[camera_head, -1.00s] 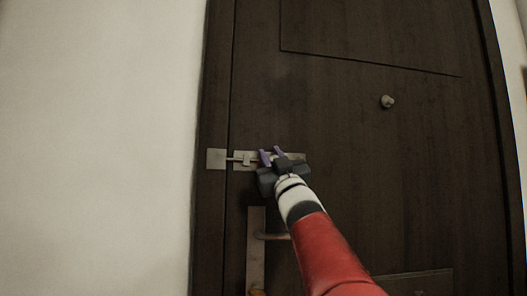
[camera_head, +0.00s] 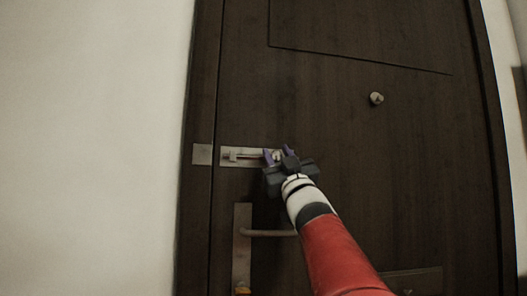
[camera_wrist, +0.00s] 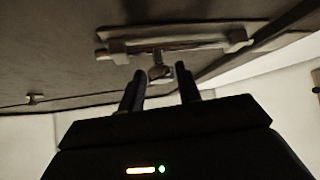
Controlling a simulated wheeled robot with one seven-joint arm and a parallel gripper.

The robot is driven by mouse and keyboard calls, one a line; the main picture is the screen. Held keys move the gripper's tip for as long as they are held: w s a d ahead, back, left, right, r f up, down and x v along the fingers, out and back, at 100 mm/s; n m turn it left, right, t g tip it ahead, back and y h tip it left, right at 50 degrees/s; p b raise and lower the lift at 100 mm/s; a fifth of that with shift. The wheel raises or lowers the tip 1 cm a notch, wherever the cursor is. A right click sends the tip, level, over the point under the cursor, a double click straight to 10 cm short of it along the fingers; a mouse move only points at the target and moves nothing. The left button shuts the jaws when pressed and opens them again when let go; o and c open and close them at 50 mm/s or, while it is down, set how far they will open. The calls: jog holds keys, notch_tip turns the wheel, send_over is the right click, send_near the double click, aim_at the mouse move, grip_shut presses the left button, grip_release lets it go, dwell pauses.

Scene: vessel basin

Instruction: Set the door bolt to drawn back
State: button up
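The door bolt (camera_head: 245,156) is a pale metal plate with a sliding rod, mounted on the dark door. A square keeper plate (camera_head: 202,154) sits on the frame to its left. The rod's left end lies within the bolt plate, and no rod spans the gap to the keeper. My gripper (camera_head: 278,155) is at the bolt's right part, its two purple fingers on either side of the round knob. In the wrist view, the knob (camera_wrist: 160,73) is between the separated fingertips below the bolt plate (camera_wrist: 180,46); narrow gaps seem to show beside it.
The dark door (camera_head: 340,120) fills the middle of the head view. A lever handle (camera_head: 268,233) on a tall plate is below the bolt. A small round knob (camera_head: 376,98) is at upper right. A bare pale wall (camera_head: 90,150) is at left.

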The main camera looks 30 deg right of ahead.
aim_at(277, 155)
jog(key=shift+y, duration=0.3)
jog(key=b+v, duration=0.1)
jog(key=v, duration=0.4)
jog(key=shift+s+f+b, duration=0.2)
jog(key=shift+s+b, duration=0.05)
jog(key=shift+b, duration=0.05)
jog(key=shift+a, duration=0.1)
